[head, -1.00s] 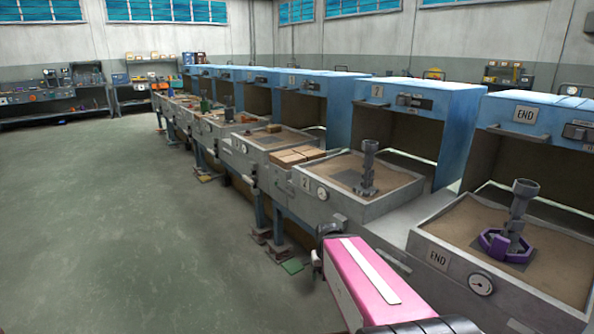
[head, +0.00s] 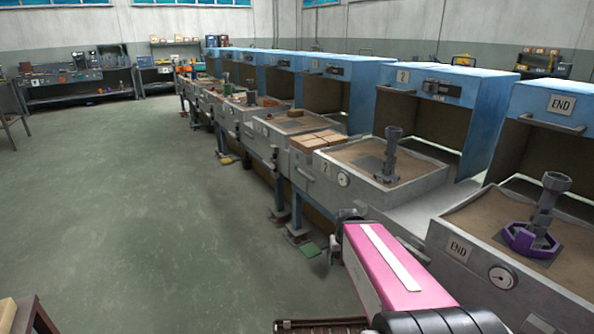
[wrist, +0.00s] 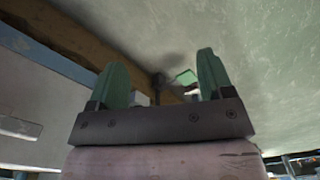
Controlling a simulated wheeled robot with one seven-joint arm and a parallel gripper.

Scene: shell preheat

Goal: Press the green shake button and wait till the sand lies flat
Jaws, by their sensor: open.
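A small flat green pad (head: 310,250) lies low by the floor, beside the legs of the bench row. A green patch (wrist: 186,77) also shows between my fingertips in the wrist view, apart from them. My gripper (wrist: 162,75) has its two green fingers spread with nothing between them. In the head view my pink arm reaches forward and the fingers are hidden. The sand tray marked 2 (head: 412,203) holds brown sand around a grey upright piece. The END tray (head: 448,268) holds sand around a grey piece with a purple ring. Its sand looks fairly level.
Blue hoods (head: 455,75) stand behind the trays. Brown blocks (head: 318,140) sit on the bench left of tray 2. A wooden table corner (head: 35,318) shows at bottom left. The green-grey floor to the left is wide and clear.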

